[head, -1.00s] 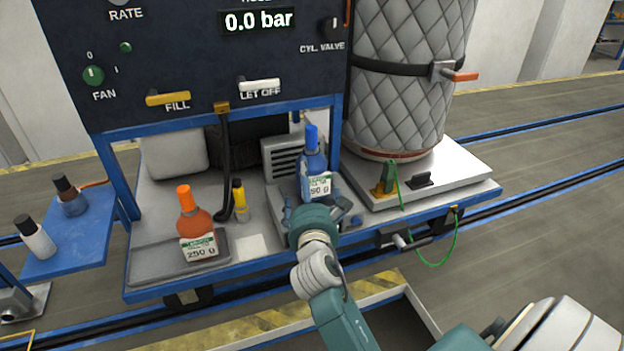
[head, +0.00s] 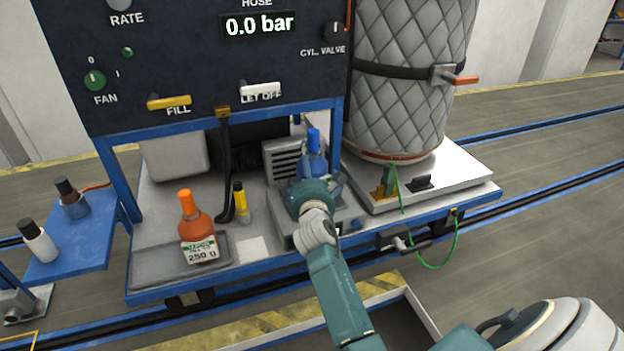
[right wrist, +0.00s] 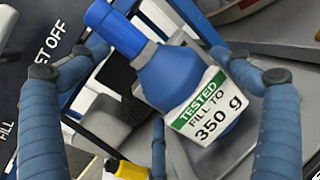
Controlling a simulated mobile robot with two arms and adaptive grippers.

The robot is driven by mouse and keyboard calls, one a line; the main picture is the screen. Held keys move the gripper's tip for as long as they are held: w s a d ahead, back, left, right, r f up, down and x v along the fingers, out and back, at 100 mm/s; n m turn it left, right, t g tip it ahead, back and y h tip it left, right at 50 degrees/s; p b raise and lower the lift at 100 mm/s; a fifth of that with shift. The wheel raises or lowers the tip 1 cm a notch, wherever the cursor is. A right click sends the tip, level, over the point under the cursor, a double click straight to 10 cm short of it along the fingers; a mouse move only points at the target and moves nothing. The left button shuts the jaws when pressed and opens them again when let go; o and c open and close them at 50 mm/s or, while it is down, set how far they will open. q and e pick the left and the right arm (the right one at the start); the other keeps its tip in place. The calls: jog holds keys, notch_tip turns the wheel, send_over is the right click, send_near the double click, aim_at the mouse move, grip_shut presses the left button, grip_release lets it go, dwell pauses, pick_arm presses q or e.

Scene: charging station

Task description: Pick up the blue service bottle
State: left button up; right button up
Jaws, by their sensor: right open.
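The blue service bottle (head: 314,165) stands upright on the cart's shelf, in front of a grey vented box. My right gripper (head: 322,187) is in front of it and hides its lower part and label in the head view. In the right wrist view the bottle (right wrist: 180,80) lies between my spread blue fingers (right wrist: 155,75), with its blue cap at upper left and its label reading "TESTED FILL TO 350 g". The gripper is open; I cannot tell whether any finger touches the bottle. My left gripper is not in view.
The control panel (head: 200,60) overhangs the shelf. A quilted cylinder (head: 405,85) stands close on the right. A blue side shelf (head: 80,245) holds two small bottles.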

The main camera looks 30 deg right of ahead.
jog(key=shift+s, duration=0.1)
jog(key=c, duration=2)
jog(key=shift+r, duration=0.15)
jog(key=shift+c, duration=0.2)
